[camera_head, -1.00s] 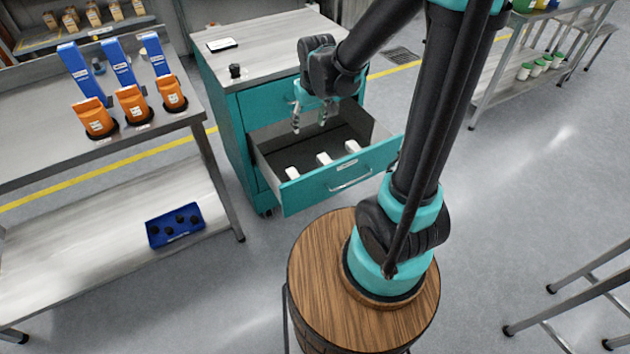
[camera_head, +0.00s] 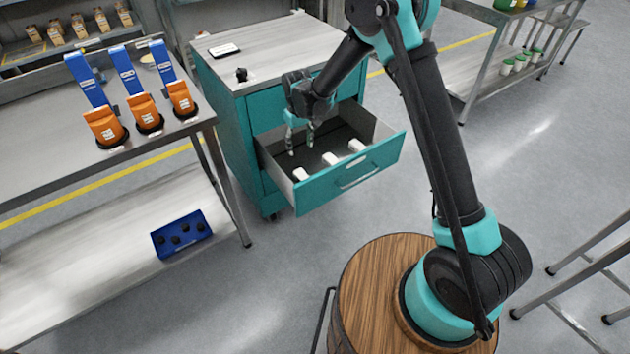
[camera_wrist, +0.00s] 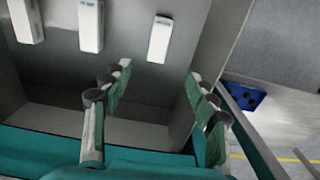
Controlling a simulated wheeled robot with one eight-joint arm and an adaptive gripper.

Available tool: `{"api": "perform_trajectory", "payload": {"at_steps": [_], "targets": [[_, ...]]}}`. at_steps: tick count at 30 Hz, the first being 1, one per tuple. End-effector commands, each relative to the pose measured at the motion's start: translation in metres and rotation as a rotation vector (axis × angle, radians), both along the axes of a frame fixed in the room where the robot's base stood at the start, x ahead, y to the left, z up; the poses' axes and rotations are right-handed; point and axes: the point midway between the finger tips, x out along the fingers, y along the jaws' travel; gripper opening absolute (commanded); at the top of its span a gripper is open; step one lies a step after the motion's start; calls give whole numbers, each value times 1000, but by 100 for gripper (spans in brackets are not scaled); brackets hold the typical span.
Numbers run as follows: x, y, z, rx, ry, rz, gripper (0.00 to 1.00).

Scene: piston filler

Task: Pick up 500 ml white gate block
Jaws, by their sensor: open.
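Three small white blocks lie in the open teal drawer (camera_head: 345,186): a left one (camera_head: 300,174), a middle one (camera_head: 329,159) and a right one (camera_head: 356,146). Their labels are too small to read, so I cannot tell which is the 500 ml one. The wrist view shows white blocks at upper left (camera_wrist: 25,20), upper middle (camera_wrist: 90,25) and nearer the centre (camera_wrist: 160,40). My gripper (camera_head: 300,148) is over the drawer, near the left block. In the wrist view my gripper (camera_wrist: 160,75) is open and empty, fingers wide apart, with the centre block beyond the gap between them.
The drawer's side walls and front panel surround the blocks. The cabinet top (camera_head: 265,55) holds a small black object (camera_head: 241,74) and a label card (camera_head: 224,50). At left, a table carries orange-and-blue fillers (camera_head: 145,112), with a blue tray (camera_head: 181,236) on its lower shelf.

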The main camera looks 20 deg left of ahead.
Motion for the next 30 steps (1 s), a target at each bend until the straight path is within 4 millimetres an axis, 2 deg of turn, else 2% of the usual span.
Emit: {"api": "perform_trajectory", "payload": {"at_steps": [5, 18, 26, 30], "targets": [[0, 1, -24, -1, 1, 1, 59], [0, 0, -106, 0, 0, 1, 59], [0, -1, -124, 0, 0, 1, 59], [-2, -5, -142, 0, 0, 1, 59]]}}
